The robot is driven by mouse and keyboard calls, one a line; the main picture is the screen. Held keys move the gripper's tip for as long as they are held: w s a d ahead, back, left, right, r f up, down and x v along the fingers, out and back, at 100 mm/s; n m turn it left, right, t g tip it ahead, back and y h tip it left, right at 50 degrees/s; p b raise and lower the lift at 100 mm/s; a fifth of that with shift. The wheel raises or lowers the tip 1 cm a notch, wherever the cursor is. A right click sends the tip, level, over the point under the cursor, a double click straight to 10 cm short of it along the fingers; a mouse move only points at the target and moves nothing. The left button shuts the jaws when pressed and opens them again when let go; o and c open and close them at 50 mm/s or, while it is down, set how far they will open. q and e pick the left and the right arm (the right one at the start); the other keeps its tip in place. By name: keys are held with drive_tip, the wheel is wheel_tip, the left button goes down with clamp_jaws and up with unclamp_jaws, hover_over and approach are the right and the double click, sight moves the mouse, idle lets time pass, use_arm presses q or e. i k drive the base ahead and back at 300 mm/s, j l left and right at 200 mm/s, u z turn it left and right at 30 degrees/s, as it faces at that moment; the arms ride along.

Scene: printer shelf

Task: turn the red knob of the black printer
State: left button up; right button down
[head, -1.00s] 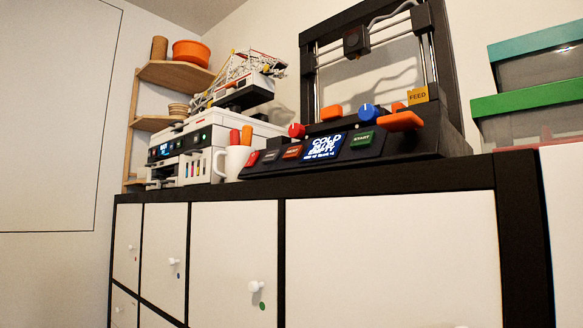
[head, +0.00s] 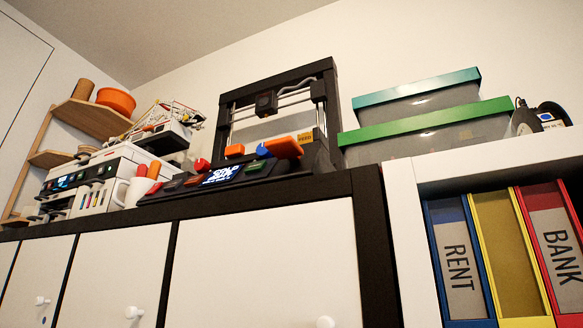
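The black printer (head: 320,88) stands on top of the dark-framed cabinet, with an upright frame and a sloped front panel. Its red knob (head: 202,165) sits at the left end of the panel's upper edge. The panel has a lit display (head: 221,174) whose text is hard to read. Neither of my grippers shows in the head view.
A white mug (head: 133,191) and a white printer (head: 95,180) stand left of the black printer. Lidded boxes (head: 430,130) stand to its right. White cabinet doors (head: 265,268) with round handles are below. Binders (head: 462,262) fill a white shelf at right.

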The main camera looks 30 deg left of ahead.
sight(202, 165)
drive_tip(key=k+j+z, duration=0.1)
drive_tip(key=j+z, duration=0.35)
drive_tip(key=k+j+z, duration=0.2)
drive_tip(key=j+z, duration=0.25)
drive_tip(key=k+j+z, duration=0.25)
drive_tip(key=z, duration=0.15)
drive_tip(key=k+j+z, duration=0.3)
drive_tip(key=z, duration=0.15)
drive_tip(key=k+j, duration=0.05)
drive_tip(key=j, duration=0.05)
